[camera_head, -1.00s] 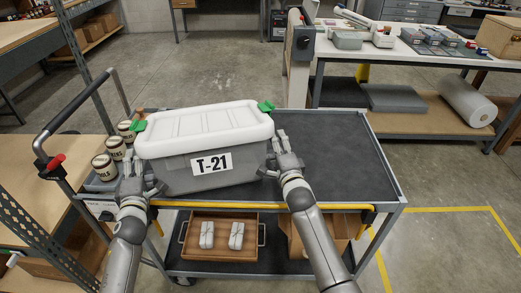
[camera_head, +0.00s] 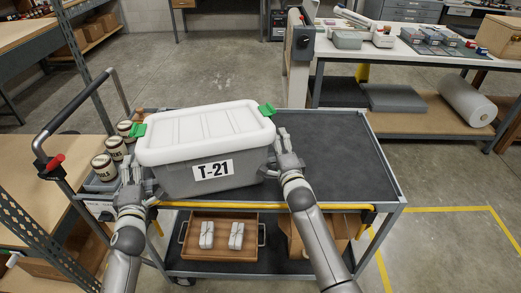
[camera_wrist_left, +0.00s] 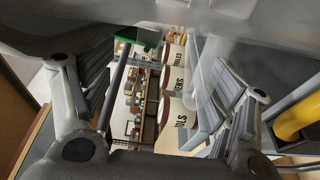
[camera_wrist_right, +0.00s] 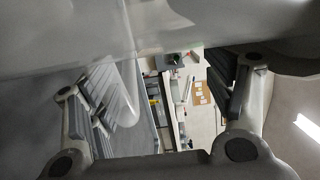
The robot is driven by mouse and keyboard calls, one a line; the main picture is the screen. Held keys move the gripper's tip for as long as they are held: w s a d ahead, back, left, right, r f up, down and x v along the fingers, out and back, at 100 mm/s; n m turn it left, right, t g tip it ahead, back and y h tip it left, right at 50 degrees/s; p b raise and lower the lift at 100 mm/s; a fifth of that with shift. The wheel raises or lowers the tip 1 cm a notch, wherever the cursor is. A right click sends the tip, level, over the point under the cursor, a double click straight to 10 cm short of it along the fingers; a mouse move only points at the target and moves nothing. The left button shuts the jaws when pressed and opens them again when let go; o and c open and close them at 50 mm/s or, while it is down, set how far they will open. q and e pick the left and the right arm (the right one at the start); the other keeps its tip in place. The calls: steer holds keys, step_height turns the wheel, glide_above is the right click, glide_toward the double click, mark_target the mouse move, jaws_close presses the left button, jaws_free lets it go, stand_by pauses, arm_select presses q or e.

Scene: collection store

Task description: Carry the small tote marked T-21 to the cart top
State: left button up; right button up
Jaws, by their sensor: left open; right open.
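The grey tote (camera_head: 240,178) marked T-21, with a white lid and green clips, is at the left half of the cart top (camera_head: 335,160). Its front left bottom corner is close to the cart's front edge; the underside is hidden, so I cannot tell whether it rests flat. My left gripper (camera_head: 137,178) is open at the tote's left end. My right gripper (camera_head: 284,152) is open at its right end. In both wrist views the fingers are spread, with the tote's grey body across the top. I cannot tell whether they touch it.
Several labelled jars (camera_head: 105,166) stand at the cart's left end, close to my left gripper. The cart's handle (camera_head: 75,110) rises at the left. A wooden tray (camera_head: 220,238) with two white items is on the lower shelf. The cart top's right half is clear.

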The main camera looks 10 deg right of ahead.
steer(key=shift+r, duration=0.25)
arm_select(q)
steer(key=s, duration=0.5)
steer(key=shift+s, duration=0.25)
arm_select(e)
steer(key=s, duration=1.2)
steer(key=shift+f, duration=0.15)
arm_select(q)
steer(key=shift+c, duration=1.1)
steer(key=shift+a, duration=0.1)
steer(key=a+p, duration=0.2)
steer(key=a, duration=0.5)
steer(key=shift+a, duration=0.2)
arm_select(e)
steer(key=shift+r, duration=1.05)
